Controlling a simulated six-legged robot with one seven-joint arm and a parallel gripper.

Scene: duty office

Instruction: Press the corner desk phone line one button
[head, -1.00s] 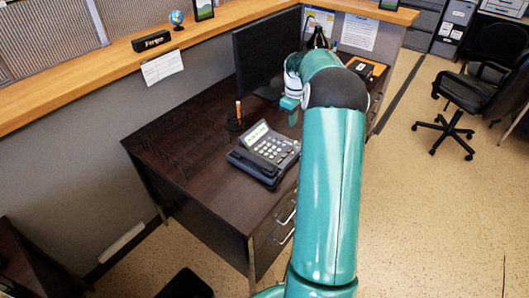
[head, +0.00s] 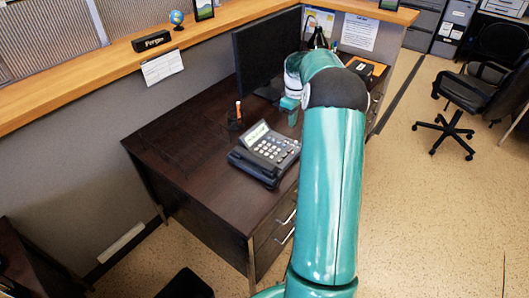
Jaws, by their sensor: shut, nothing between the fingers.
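The desk phone (head: 265,154) is dark grey with a small lit screen, a light keypad and a handset along its left side. It sits on the dark brown desk (head: 180,150) near the front edge. The line one button cannot be told apart at this size. My teal arm rises on the right of the phone and bends over the desk. My gripper (head: 292,108) shows only in small part at the arm's far end, above and beyond the phone's right side and apart from it. It looks shut and empty; its fingertips are mostly hidden.
A partition with a wooden ledge (head: 100,70) runs behind the desk. The desk left of the phone is clear. An office chair (head: 470,100) stands at the right.

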